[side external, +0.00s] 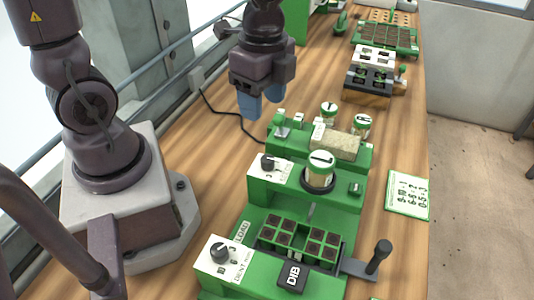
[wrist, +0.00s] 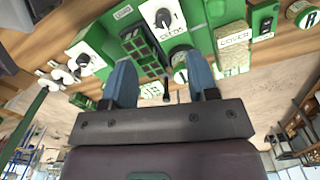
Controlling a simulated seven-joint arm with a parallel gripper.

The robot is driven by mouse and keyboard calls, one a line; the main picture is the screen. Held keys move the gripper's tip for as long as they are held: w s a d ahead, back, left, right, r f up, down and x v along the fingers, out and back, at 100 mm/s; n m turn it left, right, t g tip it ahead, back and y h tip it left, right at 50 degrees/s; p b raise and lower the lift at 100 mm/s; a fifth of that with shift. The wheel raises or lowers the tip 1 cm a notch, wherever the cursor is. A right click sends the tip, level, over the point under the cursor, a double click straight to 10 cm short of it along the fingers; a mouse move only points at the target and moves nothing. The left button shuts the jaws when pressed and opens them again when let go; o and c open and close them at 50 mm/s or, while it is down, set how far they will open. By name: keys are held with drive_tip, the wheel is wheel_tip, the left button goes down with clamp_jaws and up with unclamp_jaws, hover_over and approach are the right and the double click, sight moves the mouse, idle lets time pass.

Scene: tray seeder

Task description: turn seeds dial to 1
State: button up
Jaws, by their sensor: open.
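The seeds dial (side external: 268,162) is a black knob on a white plate. The plate sits on the left of the green middle station. In the wrist view the seeds dial (wrist: 163,18) is near the top edge, with a printed 1 beside it. I cannot tell for certain which mark its pointer faces. My gripper (side external: 262,102) has blue fingers. It hangs above the table, behind the dial in the side view, and touches nothing. In the wrist view my gripper (wrist: 160,80) is open and empty, its fingers well apart. The dial lies beyond the fingertips.
A second black dial (side external: 220,252) is on the front station, beside a celled tray (side external: 268,235). A lever (side external: 380,254) rises at front right. A number card (side external: 409,194) lies at the right edge.

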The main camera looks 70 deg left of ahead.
sight(267, 158)
drive_tip(key=f+m, duration=0.1)
drive_tip(key=f, duration=0.3)
drive_tip(key=f+m, duration=0.1)
drive_tip(key=f, duration=0.3)
drive_tip(key=f+m, duration=0.1)
drive_tip(key=f, duration=0.3)
drive_tip(key=shift+w+d+f+m, duration=0.25)
drive_tip(key=shift+d+f+m, duration=0.05)
drive_tip(key=shift+f, duration=0.1)
drive_tip(key=c, duration=0.9)
drive_tip(key=shift+c, duration=0.2)
